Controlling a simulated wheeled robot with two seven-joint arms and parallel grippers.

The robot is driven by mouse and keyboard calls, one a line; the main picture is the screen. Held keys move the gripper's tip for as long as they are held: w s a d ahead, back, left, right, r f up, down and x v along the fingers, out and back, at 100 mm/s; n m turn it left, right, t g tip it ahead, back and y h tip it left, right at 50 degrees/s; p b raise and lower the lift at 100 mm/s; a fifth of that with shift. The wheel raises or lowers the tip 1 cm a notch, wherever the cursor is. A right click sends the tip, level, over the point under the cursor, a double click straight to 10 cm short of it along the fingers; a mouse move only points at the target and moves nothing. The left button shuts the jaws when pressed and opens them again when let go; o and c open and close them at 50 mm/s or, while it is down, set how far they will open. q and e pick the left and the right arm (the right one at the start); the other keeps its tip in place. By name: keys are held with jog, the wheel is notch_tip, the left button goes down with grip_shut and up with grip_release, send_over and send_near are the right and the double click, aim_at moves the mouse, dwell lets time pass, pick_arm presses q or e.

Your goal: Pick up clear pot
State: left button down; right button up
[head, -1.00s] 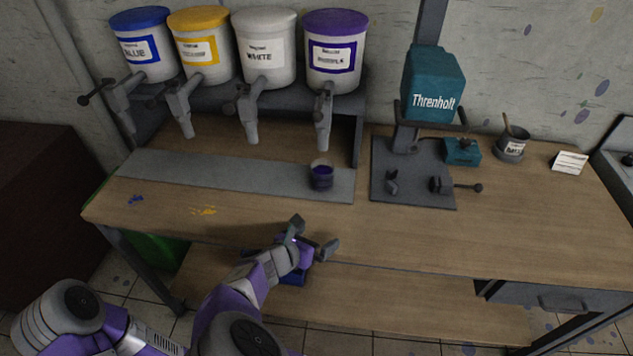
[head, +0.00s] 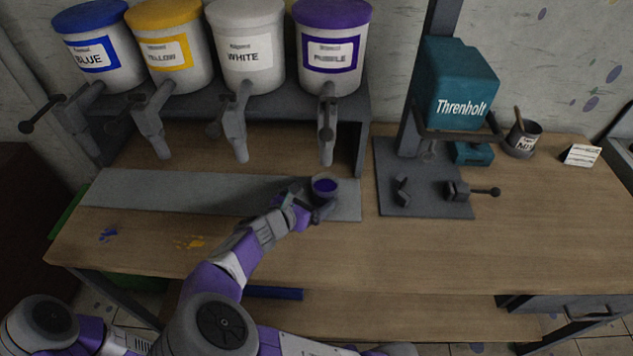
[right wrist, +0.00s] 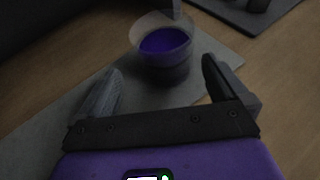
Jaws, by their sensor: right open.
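The clear pot (head: 324,186) holds purple paint and stands upright on the grey strip of the bench, below the purple dispenser. It also shows in the right wrist view (right wrist: 163,52), a clear rim above purple paint. My right gripper (head: 308,202) is at the pot's near left side. In the right wrist view its two fingers (right wrist: 160,88) are spread apart, with the pot just ahead of and between their tips. I cannot tell whether a finger touches the pot. My left gripper is not in view.
Paint dispensers marked blue (head: 97,50), yellow (head: 172,50), white (head: 247,50) and purple (head: 331,50) hang over the strip. A teal Threnholt machine (head: 455,90) stands to the right. A mug (head: 523,138) and a card (head: 580,155) are farther right. The front right bench is clear.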

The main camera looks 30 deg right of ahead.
aim_at(331, 187)
jog(key=shift+d+f+b, duration=0.35)
jog(key=shift+d+b, duration=0.1)
jog(key=shift+d, duration=0.4)
jog(key=b+x, duration=0.2)
jog(key=x, duration=0.2)
jog(key=shift+w+d+f, duration=0.1)
jog(key=shift+w+d, duration=0.05)
jog(key=shift+d, duration=0.2)
jog(key=c, duration=1.2)
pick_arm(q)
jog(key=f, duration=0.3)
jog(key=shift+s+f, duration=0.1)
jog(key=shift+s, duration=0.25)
pick_arm(e)
jog(key=shift+c, duration=0.2)
